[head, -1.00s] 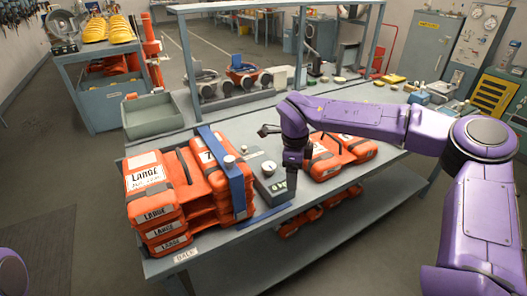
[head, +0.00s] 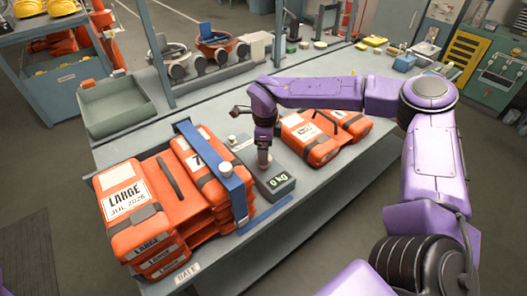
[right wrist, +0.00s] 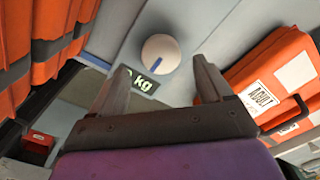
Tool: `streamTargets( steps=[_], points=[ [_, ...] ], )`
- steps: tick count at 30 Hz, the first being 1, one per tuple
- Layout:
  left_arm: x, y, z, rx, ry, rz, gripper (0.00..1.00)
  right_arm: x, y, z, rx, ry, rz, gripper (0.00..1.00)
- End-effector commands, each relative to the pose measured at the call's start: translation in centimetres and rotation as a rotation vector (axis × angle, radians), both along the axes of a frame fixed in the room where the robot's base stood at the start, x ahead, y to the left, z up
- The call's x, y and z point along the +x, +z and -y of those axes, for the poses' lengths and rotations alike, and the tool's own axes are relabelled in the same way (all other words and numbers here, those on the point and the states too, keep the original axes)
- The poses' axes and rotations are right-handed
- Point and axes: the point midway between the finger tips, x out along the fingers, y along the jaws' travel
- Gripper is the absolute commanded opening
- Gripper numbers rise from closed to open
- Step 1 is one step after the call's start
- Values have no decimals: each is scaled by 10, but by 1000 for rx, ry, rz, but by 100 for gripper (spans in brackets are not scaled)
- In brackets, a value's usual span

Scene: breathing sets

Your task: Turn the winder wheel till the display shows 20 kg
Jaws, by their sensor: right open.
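The winder wheel (right wrist: 160,53) is a round pale knob with a blue mark, seen from above in the right wrist view. Its grey box (head: 273,187) stands on the bench, and the display (head: 280,181) reads 0 kg. In the right wrist view the display (right wrist: 144,83) is partly covered by the left finger, leaving "kg" readable. My right gripper (head: 264,160) is over the box and hides the wheel in the head view. It is open, with its fingers spread to either side of the wheel in the wrist picture; I see no grip on it. My left gripper is out of view.
A stack of orange cases (head: 140,210) with a blue strap (head: 215,165) stands close left of the box. More orange cases (head: 310,135) lie close right. A grey tray (head: 115,105) is at the back left. The bench front (head: 270,225) is mostly clear.

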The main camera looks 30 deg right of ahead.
Motion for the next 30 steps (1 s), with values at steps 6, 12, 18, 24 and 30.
streamTargets(
  steps=[6,12,18,24,30],
  points=[
    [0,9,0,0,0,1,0,1,-30,-1,-1,3,-1,79],
    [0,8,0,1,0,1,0,1,-35,-2,-1,3,1,79],
    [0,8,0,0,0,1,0,1,-35,-1,-1,3,1,46],
    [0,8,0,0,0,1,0,1,-35,-1,-1,2,1,23],
    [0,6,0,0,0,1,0,1,-35,-1,-1,-27,1,23]
  ],
)
